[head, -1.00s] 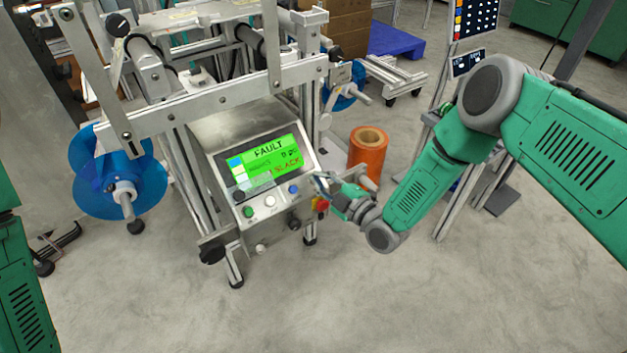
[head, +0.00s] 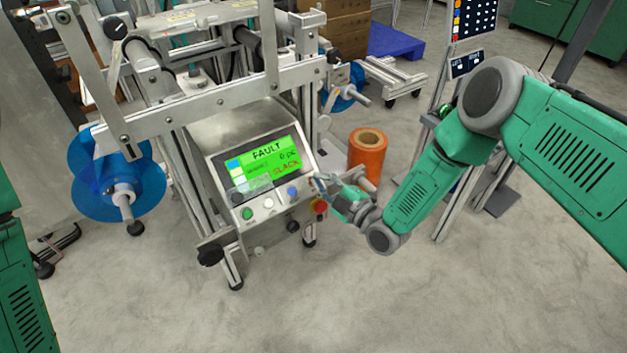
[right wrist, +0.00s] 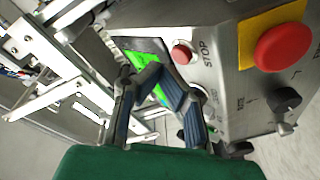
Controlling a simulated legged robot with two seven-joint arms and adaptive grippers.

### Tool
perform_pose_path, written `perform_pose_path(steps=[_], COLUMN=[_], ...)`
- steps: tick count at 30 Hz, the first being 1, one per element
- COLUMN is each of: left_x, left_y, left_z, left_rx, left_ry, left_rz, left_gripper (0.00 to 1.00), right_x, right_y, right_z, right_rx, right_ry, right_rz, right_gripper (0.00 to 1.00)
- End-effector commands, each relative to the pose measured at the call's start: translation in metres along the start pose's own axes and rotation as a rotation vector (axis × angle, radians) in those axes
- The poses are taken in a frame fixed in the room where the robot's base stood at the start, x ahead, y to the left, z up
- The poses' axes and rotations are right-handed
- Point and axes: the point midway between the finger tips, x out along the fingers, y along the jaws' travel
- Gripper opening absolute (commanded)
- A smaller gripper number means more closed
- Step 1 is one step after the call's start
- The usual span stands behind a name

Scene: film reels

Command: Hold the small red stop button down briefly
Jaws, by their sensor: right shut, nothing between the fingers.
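The small red stop button (right wrist: 182,54), marked STOP, shows on the metal control panel (right wrist: 228,75) in the right wrist view. In the head view I cannot make it out near my right gripper (head: 320,183), which is at the panel's right edge. My right gripper also shows in the right wrist view (right wrist: 151,72), its fingers bent together, shut and empty. The fingertips appear just left of the stop button, over the green screen; I see no contact with the button. My left gripper is out of view.
A large red mushroom button (right wrist: 283,48) on a yellow plate sits close to the stop button. Green (head: 247,213), white (head: 268,203) and blue (head: 292,191) buttons line the panel under the FAULT screen (head: 266,160). An orange roll (head: 367,160) stands behind the gripper.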

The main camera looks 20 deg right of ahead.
Motion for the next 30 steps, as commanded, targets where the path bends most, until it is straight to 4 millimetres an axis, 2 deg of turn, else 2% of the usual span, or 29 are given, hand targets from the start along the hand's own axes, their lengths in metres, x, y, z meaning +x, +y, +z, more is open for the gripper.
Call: perform_pose_path(steps=[30], left_x=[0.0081], left_y=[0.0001], left_z=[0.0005], left_rx=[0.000], left_ry=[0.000], left_rz=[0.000], left_gripper=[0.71], right_x=[0.0076], right_y=[-0.0053], right_z=[0.0042], right_rx=[0.000], right_ry=[0.000], right_rz=[0.000], right_gripper=[0.00])
